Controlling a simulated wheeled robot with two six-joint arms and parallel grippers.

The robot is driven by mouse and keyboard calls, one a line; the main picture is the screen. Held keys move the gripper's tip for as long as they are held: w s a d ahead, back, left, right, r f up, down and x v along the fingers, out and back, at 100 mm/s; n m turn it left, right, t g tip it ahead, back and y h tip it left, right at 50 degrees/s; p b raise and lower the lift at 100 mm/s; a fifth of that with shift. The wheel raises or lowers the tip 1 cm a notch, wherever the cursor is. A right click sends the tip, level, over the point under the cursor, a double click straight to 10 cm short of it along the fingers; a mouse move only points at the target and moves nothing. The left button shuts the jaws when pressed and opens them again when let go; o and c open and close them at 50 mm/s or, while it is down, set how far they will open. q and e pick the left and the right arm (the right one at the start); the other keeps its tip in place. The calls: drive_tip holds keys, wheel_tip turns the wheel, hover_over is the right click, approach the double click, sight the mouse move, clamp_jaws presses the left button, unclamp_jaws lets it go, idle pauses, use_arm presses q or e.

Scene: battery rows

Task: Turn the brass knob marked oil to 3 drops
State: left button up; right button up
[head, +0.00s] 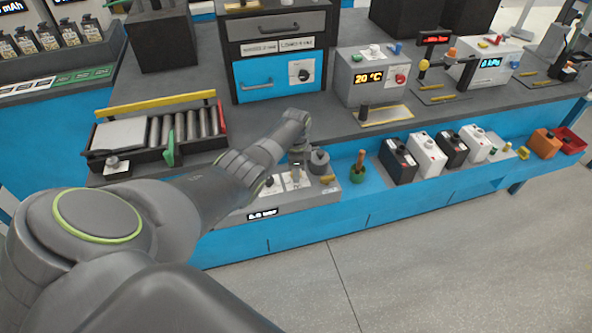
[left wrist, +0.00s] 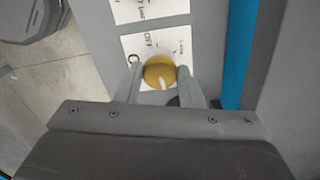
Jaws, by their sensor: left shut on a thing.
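The brass knob (left wrist: 156,68) sits on a white label plate (left wrist: 133,47) in the left wrist view. OFF is printed beside it; the other small print is hard to read. A pale pointer mark on the knob points toward the bottom of the picture. My left gripper (left wrist: 159,78) has one finger on each side of the knob and is shut on it. In the head view my left arm reaches down to the grey panel (head: 300,200), where the arm hides the knob. My right gripper is not in view.
The panel has a lit bar display (head: 262,214). A green pot with a wooden handle (head: 358,168) stands right of it, then several black and white batteries (head: 428,155). A roller conveyor (head: 185,128) and a drawer cabinet (head: 275,50) stand on the bench behind.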

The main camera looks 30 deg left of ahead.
use_arm(q)
drive_tip(key=shift+w+m, duration=0.1)
drive_tip(key=shift+m, duration=0.7)
drive_tip(key=o, duration=1)
wheel_tip(320, 180, up, 17)
drive_tip(key=shift+r, duration=0.2)
idle(0.4)
